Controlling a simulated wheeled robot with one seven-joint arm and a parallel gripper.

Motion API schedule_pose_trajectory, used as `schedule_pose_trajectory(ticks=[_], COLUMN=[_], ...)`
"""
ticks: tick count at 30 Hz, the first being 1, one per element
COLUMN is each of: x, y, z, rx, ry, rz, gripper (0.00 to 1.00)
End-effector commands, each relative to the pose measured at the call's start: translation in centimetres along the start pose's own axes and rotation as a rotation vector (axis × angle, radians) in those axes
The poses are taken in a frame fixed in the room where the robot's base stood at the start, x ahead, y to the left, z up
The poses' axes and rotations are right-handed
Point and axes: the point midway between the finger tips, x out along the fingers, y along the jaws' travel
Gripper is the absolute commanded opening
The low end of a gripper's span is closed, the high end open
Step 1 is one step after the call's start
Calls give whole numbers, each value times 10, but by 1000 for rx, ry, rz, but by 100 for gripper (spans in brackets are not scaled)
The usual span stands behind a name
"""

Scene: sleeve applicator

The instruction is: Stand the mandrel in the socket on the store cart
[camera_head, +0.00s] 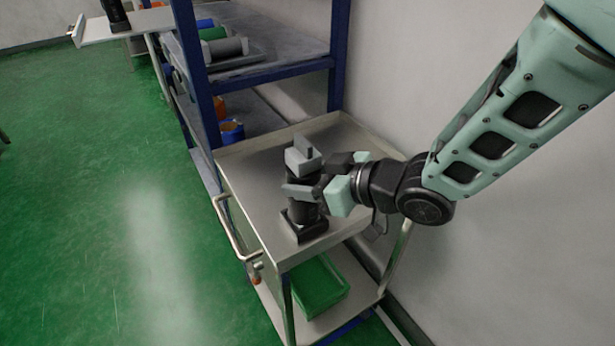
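The mandrel (304,210) is a dark upright cylinder on the store cart (258,168). Its lower end meets the dark square socket (303,230) near the cart's front edge, and it looks upright. Whether it is fully seated cannot be told. My gripper (303,175) reaches in from the right, with its grey finger pads around the upper part of the mandrel. The fingers hide much of that part, and I cannot tell whether they press on it or stand slightly apart.
The cart top around the socket is clear. A green bin (318,287) sits on the cart's lower shelf. A blue-framed rack (262,78) with coloured rolls stands behind. A wall (400,70) runs close along the right. Green floor (90,200) is open at left.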

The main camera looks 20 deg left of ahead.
Motion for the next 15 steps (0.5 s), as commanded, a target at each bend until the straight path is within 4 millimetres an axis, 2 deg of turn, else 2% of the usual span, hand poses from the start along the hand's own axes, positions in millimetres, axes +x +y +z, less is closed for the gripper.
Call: schedule_pose_trajectory(ticks=[1,2,12,15], x=[0,0,-1,-9], y=[0,0,0,1], z=[0,0,-3,-3], rx=[0,0,0,1], ry=[-1,-1,-1,-1], rz=[0,0,0,2], gripper=[68,75,75,75])
